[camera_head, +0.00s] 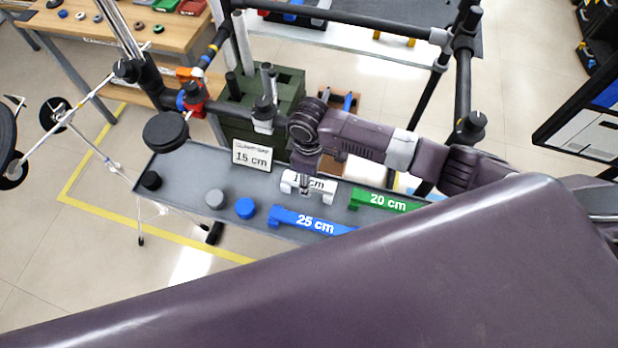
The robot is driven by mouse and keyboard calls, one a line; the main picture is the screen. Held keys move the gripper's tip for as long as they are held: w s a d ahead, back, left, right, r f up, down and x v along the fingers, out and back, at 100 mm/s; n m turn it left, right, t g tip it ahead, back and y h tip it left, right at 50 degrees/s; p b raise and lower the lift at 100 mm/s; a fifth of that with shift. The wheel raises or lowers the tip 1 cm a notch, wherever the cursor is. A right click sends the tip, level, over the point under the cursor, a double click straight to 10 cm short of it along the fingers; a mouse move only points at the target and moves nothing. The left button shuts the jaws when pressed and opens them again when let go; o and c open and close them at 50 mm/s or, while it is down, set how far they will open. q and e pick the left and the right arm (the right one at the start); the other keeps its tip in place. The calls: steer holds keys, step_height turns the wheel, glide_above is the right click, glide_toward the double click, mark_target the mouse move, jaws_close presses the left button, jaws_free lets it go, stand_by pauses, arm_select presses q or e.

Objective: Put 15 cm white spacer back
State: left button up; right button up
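The white 15 cm spacer (325,189) is at the middle of a grey tray (185,180), between the blue and green spacers. Part of its lettering is hidden behind my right gripper. My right gripper (305,187) comes in from the right and points down, its fingers at the white spacer's middle. The fingers are too small and overlapped to tell whether they are closed on it. I cannot tell whether the spacer rests on the tray. A white card marked 15 cm (252,155) stands at the tray's back edge. My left gripper is not in view.
A blue 25 cm spacer (315,224) and a green 20 cm spacer (388,201) lie on the tray. Black (151,181), grey (214,198) and blue (245,208) round pieces sit at its left. A black tube frame (340,22) and dark green case (285,85) stand behind.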

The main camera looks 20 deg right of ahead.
step_height(320, 180, up, 12)
steer(key=shift+b, duration=0.3)
stand_by(0.6)
